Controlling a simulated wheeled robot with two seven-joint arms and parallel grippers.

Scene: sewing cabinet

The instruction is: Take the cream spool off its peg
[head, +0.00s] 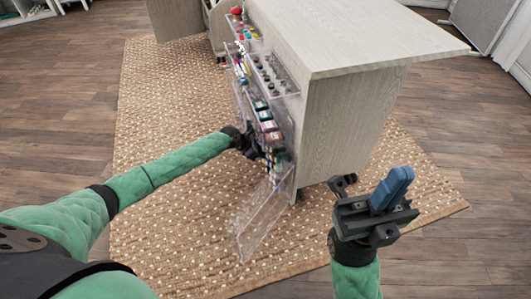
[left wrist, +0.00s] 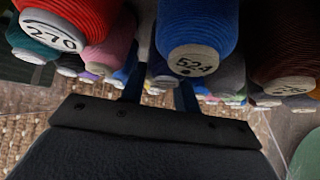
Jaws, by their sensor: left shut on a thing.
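My left gripper (head: 254,150) reaches into the clear thread rack on the cabinet door. In the left wrist view its two blue fingers (left wrist: 158,92) are shut on a small pale-ended spool (left wrist: 160,76), partly hidden under a large blue spool marked 524 (left wrist: 195,35). I cannot tell from its colour whether it is the cream spool, or whether it is still on its peg. My right gripper (head: 391,190) is empty, with its blue fingers together, to the right of the cabinet's near end.
A red spool (left wrist: 75,15) and a brown spool (left wrist: 290,50) hang close on either side of the fingers. Several small spools crowd behind. The grey wooden cabinet (head: 345,125) stands right of the rack. A clear lower bin (head: 262,220) sticks out below. The patterned rug (head: 165,220) is clear.

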